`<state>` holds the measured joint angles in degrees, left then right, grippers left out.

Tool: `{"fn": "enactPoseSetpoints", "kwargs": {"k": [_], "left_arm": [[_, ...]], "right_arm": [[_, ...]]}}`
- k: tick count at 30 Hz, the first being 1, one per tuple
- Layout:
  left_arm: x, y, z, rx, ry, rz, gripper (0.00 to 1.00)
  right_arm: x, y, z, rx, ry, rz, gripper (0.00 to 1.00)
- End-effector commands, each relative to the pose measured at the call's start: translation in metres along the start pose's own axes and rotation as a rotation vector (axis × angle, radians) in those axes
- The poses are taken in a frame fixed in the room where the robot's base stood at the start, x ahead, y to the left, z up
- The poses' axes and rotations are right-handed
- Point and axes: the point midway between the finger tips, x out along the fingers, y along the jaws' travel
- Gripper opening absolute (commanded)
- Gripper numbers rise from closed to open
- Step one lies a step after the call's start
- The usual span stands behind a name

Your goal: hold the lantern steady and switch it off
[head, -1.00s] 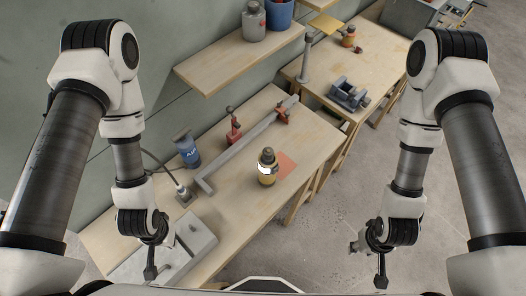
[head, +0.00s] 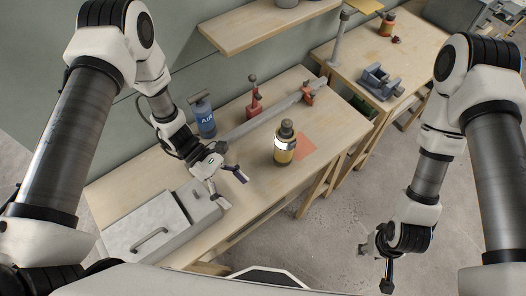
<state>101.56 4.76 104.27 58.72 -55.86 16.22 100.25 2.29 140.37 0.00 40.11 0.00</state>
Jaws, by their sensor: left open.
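The lantern (head: 284,144) stands upright on the wooden workbench, with a dark top, a bright white band and a yellow lower body. An orange-red square (head: 305,146) lies on the bench just right of it. My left gripper (head: 228,188) is over the bench, open and empty, to the left of and nearer than the lantern, apart from it. My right gripper (head: 381,268) hangs over the floor at the right, away from the bench. Its fingers are seen edge-on, so its opening cannot be told. No switch on the lantern can be made out.
A grey metal box (head: 146,232) with a handle sits at the bench's near left end. A second table with a grey vise (head: 380,82) stands at the back right.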

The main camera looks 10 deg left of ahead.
Motion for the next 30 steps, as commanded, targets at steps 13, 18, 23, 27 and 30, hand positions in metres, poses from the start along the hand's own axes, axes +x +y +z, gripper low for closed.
{"fn": "enactPoseSetpoints", "kwargs": {"k": [13,18,23,27,30], "left_arm": [[-0.030,0.188,-0.032,0.112,-0.321,0.396,0.86],[-0.026,0.191,-0.039,0.113,-0.321,0.399,0.86],[-0.019,0.193,-0.035,0.113,-0.319,0.396,0.86],[-0.001,0.199,-0.029,0.113,-0.318,0.394,0.86],[0.015,0.206,-0.024,0.112,-0.318,0.393,0.86]], "right_arm": [[0.145,0.001,0.000,0.000,0.000,0.000,0.40],[0.155,0.001,0.000,0.000,0.000,0.000,0.40],[0.153,0.001,0.000,0.000,0.001,0.000,0.40],[0.155,0.001,0.000,0.000,0.001,0.000,0.40],[0.157,0.001,0.000,0.000,0.001,0.000,0.40]]}}
